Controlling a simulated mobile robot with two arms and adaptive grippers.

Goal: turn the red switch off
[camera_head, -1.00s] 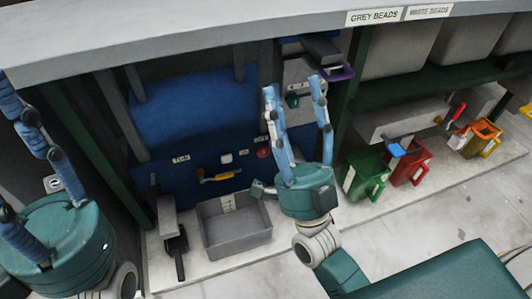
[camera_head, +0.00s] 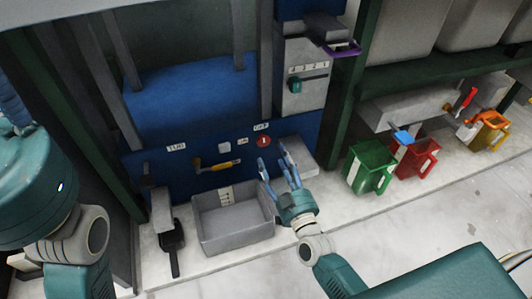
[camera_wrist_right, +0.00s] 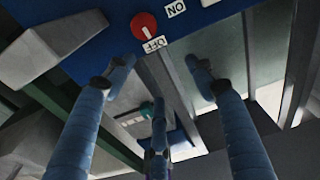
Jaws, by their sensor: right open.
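The red switch (camera_head: 264,141) is a round red knob on the blue machine panel. An OFF label (camera_head: 261,127) is just above it and an ON label (camera_head: 243,140) to its left. In the right wrist view, the red switch (camera_wrist_right: 143,25) is near the top; a light mark on it appears to run toward the OFF label (camera_wrist_right: 155,44). My right gripper (camera_head: 274,162) is open and empty, its blue fingers just below the switch, with no visible contact. My left gripper (camera_head: 10,105) is mostly cut off at the left edge.
A grey bin (camera_head: 233,218) stands below the panel, beside a dark scoop (camera_head: 172,246). A yellow handle (camera_head: 217,164) sticks out left of the switch. Green (camera_head: 369,168) and red (camera_head: 415,158) jugs stand to the right. The floor in front is clear.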

